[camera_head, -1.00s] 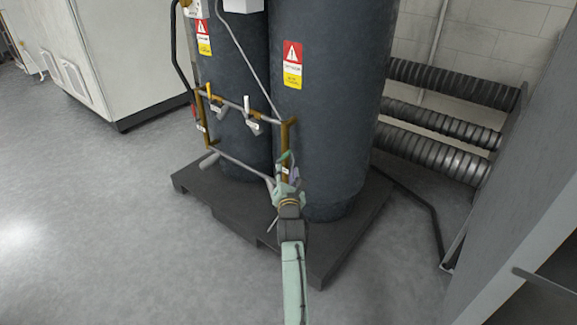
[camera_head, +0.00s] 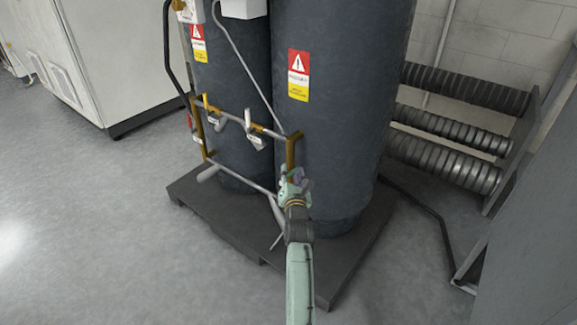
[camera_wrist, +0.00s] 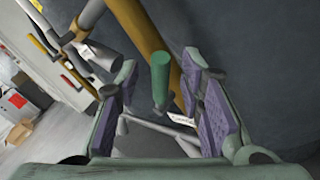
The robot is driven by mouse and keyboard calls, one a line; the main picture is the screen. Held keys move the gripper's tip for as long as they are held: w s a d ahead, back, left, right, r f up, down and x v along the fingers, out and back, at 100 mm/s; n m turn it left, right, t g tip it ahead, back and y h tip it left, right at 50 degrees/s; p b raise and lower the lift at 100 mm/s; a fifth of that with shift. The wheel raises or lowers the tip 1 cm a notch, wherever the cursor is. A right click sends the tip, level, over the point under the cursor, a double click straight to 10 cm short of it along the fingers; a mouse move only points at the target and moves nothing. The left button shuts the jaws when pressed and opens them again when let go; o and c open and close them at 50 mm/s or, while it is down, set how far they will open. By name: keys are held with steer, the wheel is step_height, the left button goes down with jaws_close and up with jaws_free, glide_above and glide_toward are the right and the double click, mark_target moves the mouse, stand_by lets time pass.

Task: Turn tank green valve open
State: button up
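The green valve handle (camera_wrist: 160,82) stands between the two purple-padded fingers of my gripper (camera_wrist: 160,108) in the wrist view. The gripper is open, and I see gaps on both sides of the handle. A white tag (camera_wrist: 180,118) hangs near it. A brass pipe (camera_wrist: 145,30) rises behind the handle. In the head view, my gripper (camera_head: 294,182) is at the lower end of the right brass pipe (camera_head: 291,152), in front of the right dark tank (camera_head: 335,130). The green handle is hidden or too small to tell there.
Two white-tagged valves (camera_head: 254,138) sit on the upper cross pipe to the left. The tanks stand on a dark pallet (camera_head: 330,270). Ribbed cylinders (camera_head: 450,132) are on a rack at right, near a grey panel (camera_head: 530,250). The floor at left is clear.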

steer(key=shift+w, duration=0.3)
jaws_close()
stand_by(0.4)
stand_by(0.4)
